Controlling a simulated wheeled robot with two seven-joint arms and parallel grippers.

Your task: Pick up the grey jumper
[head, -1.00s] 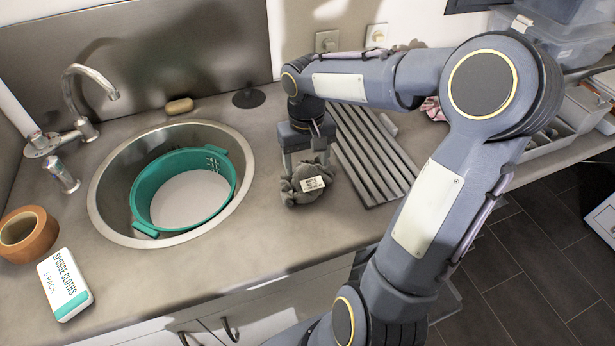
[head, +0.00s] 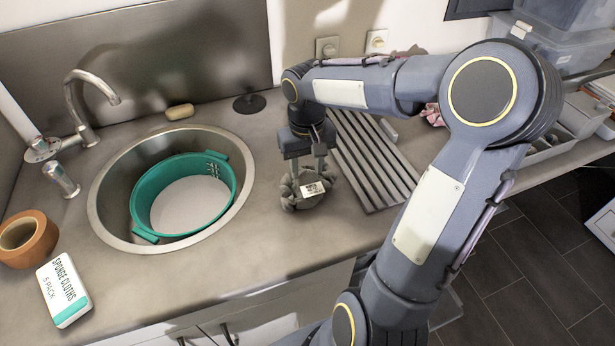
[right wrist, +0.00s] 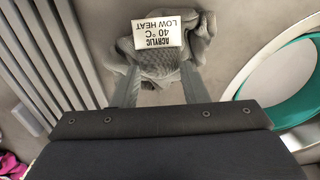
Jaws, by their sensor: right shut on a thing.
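The grey jumper (head: 300,198) is a small crumpled knit bundle on the counter, between the sink and the ribbed drainer. Its white label reads "ACRYLIC 40 °C LOW HEAT" in the right wrist view (right wrist: 158,34). My right gripper (head: 306,176) points down at it, and its two fingers are shut on the jumper's cloth. In the right wrist view the jumper (right wrist: 160,62) sits between and beyond the fingertips. I cannot tell whether it is clear of the counter. My left gripper is not in view.
The round sink (head: 108,180) at left holds a teal tub (head: 146,197). The ribbed drainer (head: 375,160) lies just right of the jumper. A sponge cloths pack (head: 63,289), an orange-brown ring (head: 38,243) and a tap (head: 75,100) stand at left. The counter in front is clear.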

